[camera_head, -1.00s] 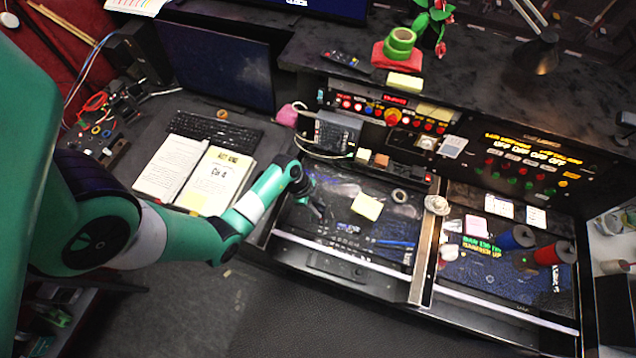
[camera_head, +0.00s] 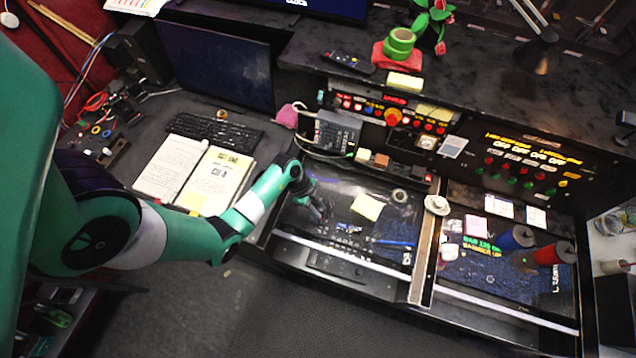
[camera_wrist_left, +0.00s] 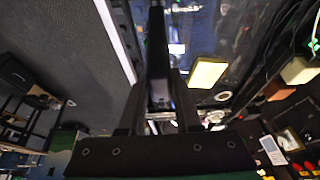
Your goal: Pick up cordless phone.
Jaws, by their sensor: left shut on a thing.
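My left gripper (camera_head: 318,210) is low over the left part of the black console desk, left of a yellow sticky note (camera_head: 367,207). In the left wrist view, its jaws (camera_wrist_left: 157,85) are closed on a slim dark upright thing, which I take to be the cordless phone (camera_wrist_left: 157,50). In the head view the phone is hard to make out against the black desk and the dark fingers. I cannot tell whether it is clear of the surface. My right gripper is in neither view.
A corded desk phone (camera_head: 338,132) stands behind the gripper. A keyboard (camera_head: 215,131) and an open book (camera_head: 215,180) lie to the left. A blue pen (camera_head: 393,242) and a tape roll (camera_head: 400,196) are to the right. A divider (camera_head: 424,262) splits the console.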

